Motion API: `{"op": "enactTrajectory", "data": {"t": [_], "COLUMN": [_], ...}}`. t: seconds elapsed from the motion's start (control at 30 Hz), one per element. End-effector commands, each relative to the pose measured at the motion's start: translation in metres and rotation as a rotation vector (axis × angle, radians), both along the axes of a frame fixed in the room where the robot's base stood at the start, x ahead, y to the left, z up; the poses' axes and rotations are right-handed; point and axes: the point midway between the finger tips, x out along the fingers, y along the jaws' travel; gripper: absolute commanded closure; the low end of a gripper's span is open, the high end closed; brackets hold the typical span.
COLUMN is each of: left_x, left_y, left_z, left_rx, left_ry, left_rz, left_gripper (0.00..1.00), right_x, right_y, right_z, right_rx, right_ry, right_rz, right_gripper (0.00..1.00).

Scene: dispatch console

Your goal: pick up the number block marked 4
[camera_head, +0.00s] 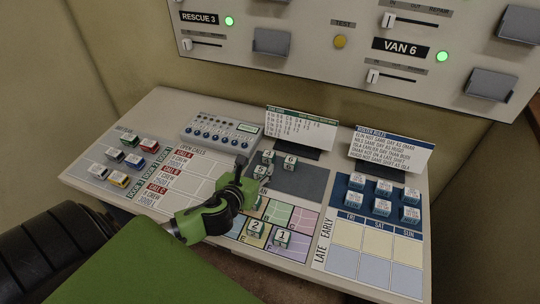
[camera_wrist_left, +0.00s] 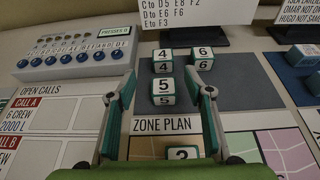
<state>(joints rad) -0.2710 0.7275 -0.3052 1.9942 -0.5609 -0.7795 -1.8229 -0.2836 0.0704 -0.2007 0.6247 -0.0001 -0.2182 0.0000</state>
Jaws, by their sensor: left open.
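The number block marked 4 (camera_head: 268,156) is a small white and green cube on the dark grey pad (camera_head: 304,183) of the console. In the left wrist view, block 4 (camera_wrist_left: 162,61) stands just beyond block 5 (camera_wrist_left: 163,88), with block 6 (camera_wrist_left: 203,56) to its right. My left gripper (camera_head: 245,173) is open and empty over the console, near block 5. In the left wrist view its fingers (camera_wrist_left: 166,92) spread on either side of block 5, with block 4 farther ahead. My right gripper is not in view.
Blocks 2 (camera_head: 255,228) and 1 (camera_head: 283,238) stand on the coloured zone plan. Block 3 (camera_wrist_left: 182,153) shows partly behind the gripper. A button box (camera_head: 222,132) is at the back left. A card (camera_head: 300,128) stands behind the pad. The pad's right part is clear.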

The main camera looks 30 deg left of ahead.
Motion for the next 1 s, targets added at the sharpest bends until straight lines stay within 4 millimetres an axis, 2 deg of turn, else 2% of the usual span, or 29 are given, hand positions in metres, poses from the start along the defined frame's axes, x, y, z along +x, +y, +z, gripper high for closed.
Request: {"op": "enactTrajectory", "data": {"t": [0.13,0.27,0.37,0.6,0.8,1.0], "left_x": [0.027,0.042,0.047,0.062,0.085,0.095], "left_y": [0.007,0.011,0.012,0.013,0.017,0.020], "left_z": [-0.009,-0.017,-0.020,-0.027,-0.039,-0.045], "left_rx": [-0.003,-0.003,-0.003,-0.007,-0.005,-0.005], "left_ry": [-0.002,-0.001,-0.001,-0.001,-0.001,0.001], "left_rz": [0.004,0.003,0.002,0.004,0.005,0.003], "left_gripper": [0.53,0.53,0.53,0.53,0.53,0.53], "right_x": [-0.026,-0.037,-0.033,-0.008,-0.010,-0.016], "right_y": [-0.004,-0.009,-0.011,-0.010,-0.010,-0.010], "right_z": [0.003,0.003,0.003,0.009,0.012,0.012], "right_rx": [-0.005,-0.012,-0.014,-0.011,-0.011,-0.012], "right_ry": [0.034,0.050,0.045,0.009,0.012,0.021], "right_rz": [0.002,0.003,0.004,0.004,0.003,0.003], "right_gripper": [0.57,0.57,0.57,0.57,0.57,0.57]}}
